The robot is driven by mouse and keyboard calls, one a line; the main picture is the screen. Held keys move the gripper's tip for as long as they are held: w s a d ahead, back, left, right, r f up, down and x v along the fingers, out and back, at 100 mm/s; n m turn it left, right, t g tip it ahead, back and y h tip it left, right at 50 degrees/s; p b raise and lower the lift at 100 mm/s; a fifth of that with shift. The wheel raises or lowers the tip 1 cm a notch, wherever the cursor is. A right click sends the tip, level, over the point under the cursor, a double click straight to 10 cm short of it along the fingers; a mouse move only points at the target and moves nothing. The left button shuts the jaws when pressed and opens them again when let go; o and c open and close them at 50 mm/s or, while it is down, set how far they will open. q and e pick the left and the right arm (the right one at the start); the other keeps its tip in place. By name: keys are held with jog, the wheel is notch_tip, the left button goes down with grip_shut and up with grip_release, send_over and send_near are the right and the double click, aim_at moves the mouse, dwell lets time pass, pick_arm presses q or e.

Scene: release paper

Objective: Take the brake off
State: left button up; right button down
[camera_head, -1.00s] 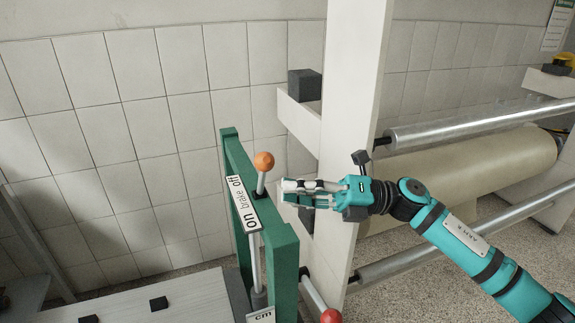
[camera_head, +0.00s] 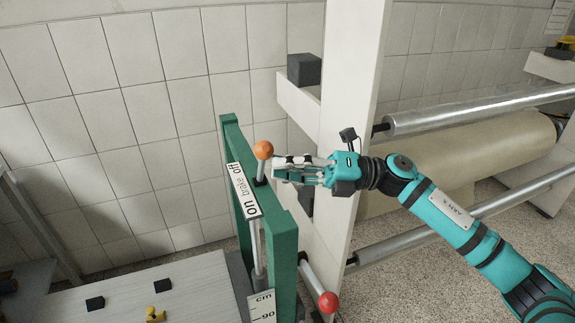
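The brake lever has an orange ball knob (camera_head: 263,150) on a thin metal rod. It stands at the far end of a label plate (camera_head: 244,191) reading "on brake off", beside the word "off". The plate is on a green frame (camera_head: 285,235). My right gripper (camera_head: 277,168) is just right of the lever, its fingertips pointing left at the rod below the knob. The fingers lie close together; I cannot tell whether they touch the lever or have a gap between them. My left gripper is not in view.
A red ball knob (camera_head: 328,302) on a second metal rod sits low right of the green frame. A white post (camera_head: 352,90) stands behind my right gripper. A paper roll (camera_head: 470,165) and metal rollers lie to the right. A table (camera_head: 190,283) with small black blocks is at lower left.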

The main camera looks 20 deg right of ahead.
jog(key=shift+w+r, duration=0.15)
jog(key=shift+r, duration=0.1)
jog(key=shift+w+r+m+h+p, duration=0.3)
jog(key=shift+w+r+m+p, duration=0.15)
jog(key=shift+m+p, duration=0.35)
jog(key=w+r+m+p, duration=0.1)
jog(key=w+r+m, duration=0.1)
jog(key=w, duration=0.6)
jog(key=shift+w+a+h, duration=0.2)
jog(key=shift+w+h, duration=0.15)
jog(key=shift+h, duration=0.05)
jog(key=shift+s+d, duration=0.1)
jog(key=shift+d, duration=0.05)
